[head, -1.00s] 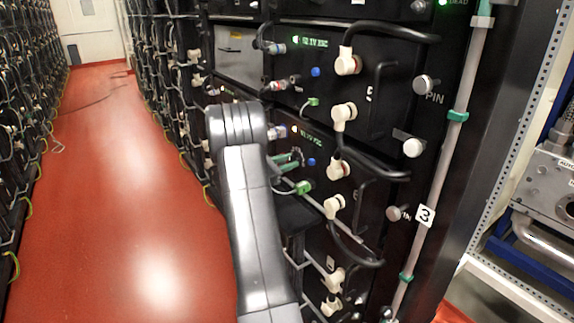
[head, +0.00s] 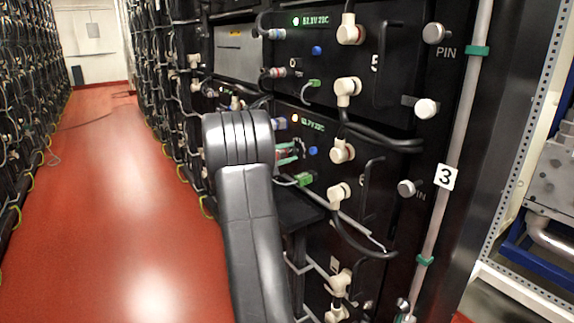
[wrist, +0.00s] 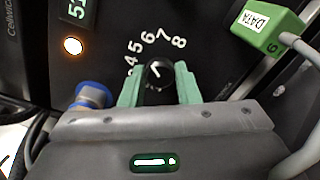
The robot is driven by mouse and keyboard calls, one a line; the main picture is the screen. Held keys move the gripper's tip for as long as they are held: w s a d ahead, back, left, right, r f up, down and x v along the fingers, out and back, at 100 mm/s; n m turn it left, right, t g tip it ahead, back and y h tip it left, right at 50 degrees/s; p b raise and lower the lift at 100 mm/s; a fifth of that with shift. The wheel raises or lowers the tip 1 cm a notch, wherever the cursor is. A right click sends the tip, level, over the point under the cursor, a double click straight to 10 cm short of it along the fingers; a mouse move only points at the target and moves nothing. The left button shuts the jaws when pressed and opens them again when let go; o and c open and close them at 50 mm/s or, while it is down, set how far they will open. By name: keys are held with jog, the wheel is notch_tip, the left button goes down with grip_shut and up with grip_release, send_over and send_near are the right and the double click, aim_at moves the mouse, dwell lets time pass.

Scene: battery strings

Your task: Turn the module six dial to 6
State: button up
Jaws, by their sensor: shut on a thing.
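The black dial (wrist: 159,76) sits on a dark module face in the wrist view, with white numerals 4 to 8 legible around its upper side. A short pale mark shows on the dial; I cannot tell surely which numeral it points to. My gripper (wrist: 159,88) has a green finger on each side of the dial and is shut on it. In the head view my gripper (head: 288,154) is at the front of the lower lit module (head: 330,155); the dial is hidden there by the fingers.
A green DATA plug (wrist: 269,31) with a grey cable is at the right of the dial. A blue-collared connector (wrist: 93,96) is close by the left finger. Black handles and pale cable plugs (head: 341,151) stick out to the right.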

jog(key=shift+f+m+b, duration=0.1)
jog(key=shift+m+b, duration=0.7)
jog(key=shift+b, duration=0.05)
jog(key=o, duration=1)
jog(key=shift+c, duration=0.2)
jog(key=shift+s+a, duration=0.1)
jog(key=p+v, duration=0.3)
jog(key=v, duration=1)
jog(key=shift+s+a, duration=0.2)
jog(key=shift+a, duration=0.05)
jog(key=shift+w+d, duration=0.1)
